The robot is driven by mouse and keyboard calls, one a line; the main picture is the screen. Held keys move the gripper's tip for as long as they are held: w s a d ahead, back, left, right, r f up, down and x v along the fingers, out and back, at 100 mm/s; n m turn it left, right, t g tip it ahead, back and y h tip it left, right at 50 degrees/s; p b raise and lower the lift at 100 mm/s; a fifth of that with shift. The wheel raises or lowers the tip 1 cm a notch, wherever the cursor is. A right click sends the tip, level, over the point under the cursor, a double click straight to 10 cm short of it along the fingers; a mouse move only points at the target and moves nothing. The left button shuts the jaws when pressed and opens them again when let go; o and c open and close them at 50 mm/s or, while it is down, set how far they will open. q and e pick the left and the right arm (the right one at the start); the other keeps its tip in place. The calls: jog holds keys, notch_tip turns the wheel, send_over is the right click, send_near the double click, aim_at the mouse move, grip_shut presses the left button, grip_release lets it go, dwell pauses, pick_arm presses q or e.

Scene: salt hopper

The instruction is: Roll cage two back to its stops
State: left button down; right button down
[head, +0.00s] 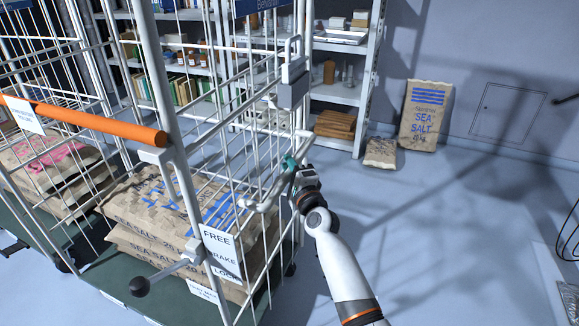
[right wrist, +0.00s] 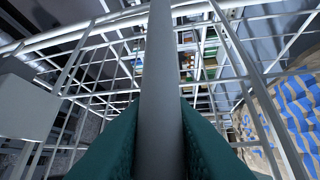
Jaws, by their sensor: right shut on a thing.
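A white wire roll cage (head: 176,182) fills the left and middle of the head view, with an orange bar (head: 90,122) across it. It carries stacked sea salt sacks (head: 150,212) on a dark green base. Its number cannot be read. My right gripper (head: 290,163), with teal fingertips, is shut on a pale tubular bar at the cage's right side. In the right wrist view this bar (right wrist: 160,60) runs between the teal fingers, with wire mesh behind. A lever with a black knob (head: 140,287) sits below a FREE/BRAKE/LOCK label (head: 220,250). My left gripper is not in view. The stops are not identifiable.
Shelves (head: 345,92) with boxes and jars stand behind the cage. A sea salt sack (head: 426,115) leans on the back wall, with a smaller sack (head: 381,154) beside it. The floor (head: 450,230) right of the cage is clear. A dark wire object (head: 569,235) shows at the right edge.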

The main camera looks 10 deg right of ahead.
jog(key=shift+s+f, duration=0.1)
jog(key=shift+f, duration=0.4)
jog(key=c, duration=1.5)
grip_release()
jog(key=shift+o, duration=1)
jog(key=shift+r, duration=0.1)
jog(key=shift+d+r, duration=0.1)
jog(key=shift+r, duration=0.05)
jog(key=v, duration=1.2)
jog(key=shift+p, duration=0.3)
